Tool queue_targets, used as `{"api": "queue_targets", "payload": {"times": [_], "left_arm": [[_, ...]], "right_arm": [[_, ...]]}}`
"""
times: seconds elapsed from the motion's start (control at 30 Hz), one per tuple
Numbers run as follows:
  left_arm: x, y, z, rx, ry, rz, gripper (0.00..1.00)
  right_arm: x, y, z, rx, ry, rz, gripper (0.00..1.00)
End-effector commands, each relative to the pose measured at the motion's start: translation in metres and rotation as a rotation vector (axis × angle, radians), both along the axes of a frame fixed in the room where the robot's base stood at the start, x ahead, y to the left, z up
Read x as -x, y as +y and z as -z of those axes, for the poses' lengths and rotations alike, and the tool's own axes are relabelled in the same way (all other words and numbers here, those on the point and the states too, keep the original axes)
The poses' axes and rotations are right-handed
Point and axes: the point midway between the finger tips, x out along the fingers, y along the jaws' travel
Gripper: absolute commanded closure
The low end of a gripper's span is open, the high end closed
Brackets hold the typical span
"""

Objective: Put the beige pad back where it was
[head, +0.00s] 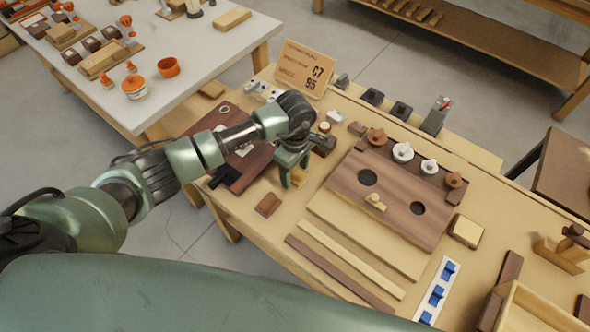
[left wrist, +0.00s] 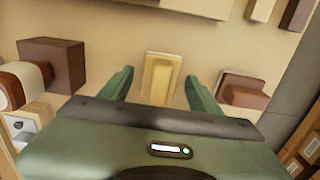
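My left gripper (head: 293,172) is over the left part of the bench, pointing down, with its fingers apart. In the left wrist view, a beige pad (left wrist: 162,76) lies on the bench between and ahead of the open fingers (left wrist: 160,88). In the head view the pad (head: 300,174) is mostly hidden behind the gripper. Another beige-topped block on a dark base (head: 467,231) sits right of the brown board. My right gripper is not in view.
A brown board (head: 390,195) with two dark holes and several knobs stands right of the gripper. A reddish-brown block (head: 268,204) lies left of it. A dark red panel (head: 225,150) and a sign (head: 305,69) are behind. Wood strips lie in front.

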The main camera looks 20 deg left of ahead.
Motion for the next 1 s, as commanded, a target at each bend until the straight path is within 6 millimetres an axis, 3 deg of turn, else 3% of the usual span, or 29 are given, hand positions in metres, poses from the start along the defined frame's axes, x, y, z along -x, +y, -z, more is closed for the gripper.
{"api": "queue_targets", "payload": {"times": [0.37, 0.8, 1.0], "left_arm": [[-0.001, 0.0, -0.011, 0.001, -0.002, 0.0, 0.37], [-0.001, 0.0, -0.099, 0.0, -0.003, 0.001, 0.37], [-0.001, 0.0, -0.12, -0.001, -0.001, 0.0, 0.37]], "right_arm": [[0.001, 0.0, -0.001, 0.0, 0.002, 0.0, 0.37], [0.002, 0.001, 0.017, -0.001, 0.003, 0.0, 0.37], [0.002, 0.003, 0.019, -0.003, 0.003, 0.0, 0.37]]}}
